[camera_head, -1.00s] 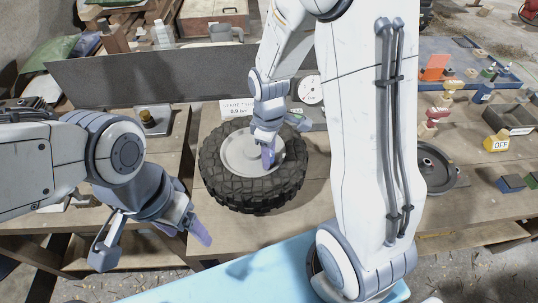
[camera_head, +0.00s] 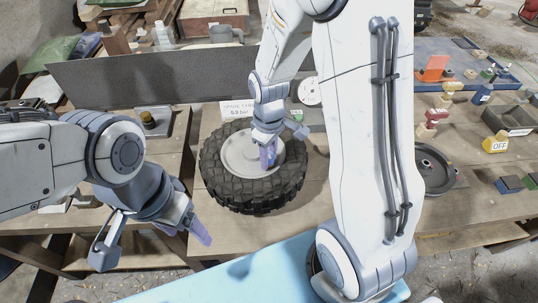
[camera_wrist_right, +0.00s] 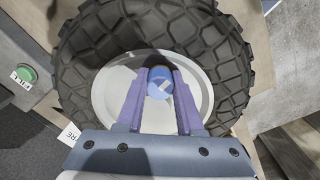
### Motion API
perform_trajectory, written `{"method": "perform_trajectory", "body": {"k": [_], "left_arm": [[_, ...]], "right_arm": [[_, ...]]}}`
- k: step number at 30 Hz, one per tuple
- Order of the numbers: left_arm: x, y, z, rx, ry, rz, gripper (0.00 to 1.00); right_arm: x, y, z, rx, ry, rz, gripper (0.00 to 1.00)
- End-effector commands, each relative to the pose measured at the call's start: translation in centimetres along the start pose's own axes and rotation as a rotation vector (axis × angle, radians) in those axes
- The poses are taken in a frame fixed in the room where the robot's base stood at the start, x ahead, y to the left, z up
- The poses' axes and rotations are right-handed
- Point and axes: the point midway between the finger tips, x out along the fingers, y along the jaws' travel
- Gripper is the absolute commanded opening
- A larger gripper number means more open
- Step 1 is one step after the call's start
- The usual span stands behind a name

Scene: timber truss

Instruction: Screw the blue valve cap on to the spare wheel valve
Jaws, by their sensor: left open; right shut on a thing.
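The spare wheel (camera_head: 253,197) lies flat on the wooden bench in the head view, with a black knobbly tyre and a pale grey rim. It also fills most of the right wrist view (camera_wrist_right: 85,35). My right gripper (camera_head: 268,160) points down over the rim. In the right wrist view its purple fingers (camera_wrist_right: 160,90) are shut on the blue valve cap (camera_wrist_right: 158,74), which shows between the fingertips against the rim. The valve is hidden beneath the cap, and I cannot tell whether they touch. My left gripper (camera_head: 158,245) is open and empty, left of the tyre at the bench's front edge.
A sign (camera_head: 238,109) reading "SPARE TYRE" stands behind the wheel, beside a round gauge (camera_head: 309,92). A grey panel (camera_head: 180,75) runs along the back. Coloured blocks and an "OFF" block (camera_head: 496,143) sit at the right.

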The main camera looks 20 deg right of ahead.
Motion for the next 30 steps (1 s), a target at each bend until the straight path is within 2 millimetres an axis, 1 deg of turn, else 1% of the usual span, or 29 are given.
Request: {"method": "perform_trajectory", "body": {"k": [2,3,5,6,13,17,20,27,30], "left_arm": [[-0.6,0.0,0.0,0.000,0.000,0.000,0.71],[-0.4,0.0,0.0,0.000,0.000,0.000,0.71],[-0.3,0.0,0.0,0.000,0.000,0.000,0.71],[-0.3,0.0,0.0,0.000,0.000,0.000,0.71],[-0.3,0.0,0.0,0.000,0.000,0.000,0.71],[-0.4,0.0,0.0,0.000,0.000,0.000,0.71],[-0.4,0.0,0.0,0.000,0.000,0.000,0.71],[-0.6,0.0,0.0,0.000,0.000,0.000,0.71],[-0.6,0.0,0.0,0.000,0.000,0.000,0.71]], "right_arm": [[0.0,-0.1,0.2,0.119,-0.007,-0.004,0.00],[0.1,-0.1,0.2,0.141,-0.005,-0.003,0.43],[0.2,-0.1,0.1,0.136,-0.004,-0.003,0.66],[0.2,-0.1,0.1,0.135,-0.004,-0.002,0.71],[0.1,0.0,0.1,0.132,-0.003,-0.002,0.71],[-0.8,0.0,0.0,0.132,0.000,0.000,0.71],[-2.4,0.1,-0.1,0.132,0.004,0.002,0.71],[-7.2,0.0,0.0,0.133,0.003,0.001,0.71],[-8.8,0.0,0.0,0.133,0.002,0.001,0.71]]}}
